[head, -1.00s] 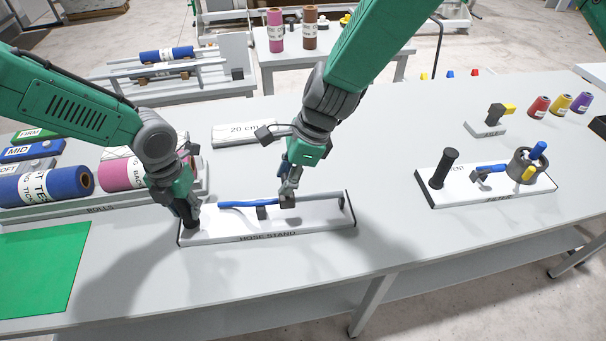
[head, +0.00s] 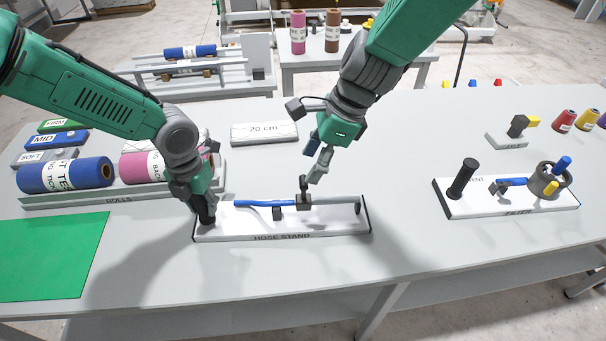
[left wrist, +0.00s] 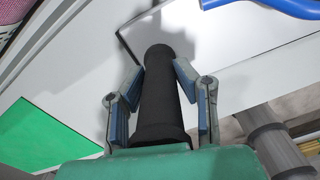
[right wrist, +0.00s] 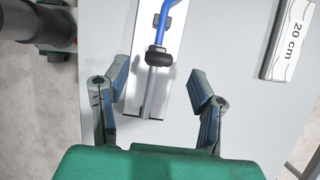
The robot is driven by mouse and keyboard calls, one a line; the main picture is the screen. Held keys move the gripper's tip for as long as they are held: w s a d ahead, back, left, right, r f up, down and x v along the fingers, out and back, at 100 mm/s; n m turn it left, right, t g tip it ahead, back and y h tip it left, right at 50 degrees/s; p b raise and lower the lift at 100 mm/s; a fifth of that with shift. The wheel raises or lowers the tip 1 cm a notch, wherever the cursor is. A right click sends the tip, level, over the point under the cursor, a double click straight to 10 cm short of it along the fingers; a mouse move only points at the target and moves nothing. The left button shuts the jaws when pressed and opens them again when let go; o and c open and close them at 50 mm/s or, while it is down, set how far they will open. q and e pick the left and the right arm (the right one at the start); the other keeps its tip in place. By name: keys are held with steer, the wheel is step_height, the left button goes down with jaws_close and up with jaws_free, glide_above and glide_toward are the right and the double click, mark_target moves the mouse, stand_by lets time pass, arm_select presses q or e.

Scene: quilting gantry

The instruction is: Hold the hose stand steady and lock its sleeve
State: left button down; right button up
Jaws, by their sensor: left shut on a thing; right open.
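The hose stand (head: 335,222) is a white board with black ends on the table. A blue hose (head: 255,203) and a grey rod (head: 335,201) run above it, meeting at the dark sleeve (head: 304,202), which has a small upright knob. The sleeve also shows in the right wrist view (right wrist: 157,57). My left gripper (head: 204,208) is shut on the stand's black upright handle (left wrist: 160,100) at the left end. My right gripper (head: 317,168) is open and empty, just above and slightly right of the sleeve, apart from it. The sleeve's lock state cannot be told.
The filter stand (head: 500,200) is to the right, with the "20 cm" block (head: 264,132) behind. Rolls (head: 65,175) lie on the left in a rack, with a green mat (head: 50,255) in front. The table between the hose and filter stands is clear.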

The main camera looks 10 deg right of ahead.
arm_select(q)
steer(key=shift+s+f, duration=0.15)
arm_select(e)
steer(key=v, duration=0.6)
steer(key=shift+r, duration=0.1)
arm_select(q)
steer(key=c, duration=1.2)
jaws_free()
steer(key=shift+o, duration=0.2)
arm_select(e)
steer(key=shift+w, duration=0.1)
arm_select(q)
steer(key=shift+w, duration=0.2)
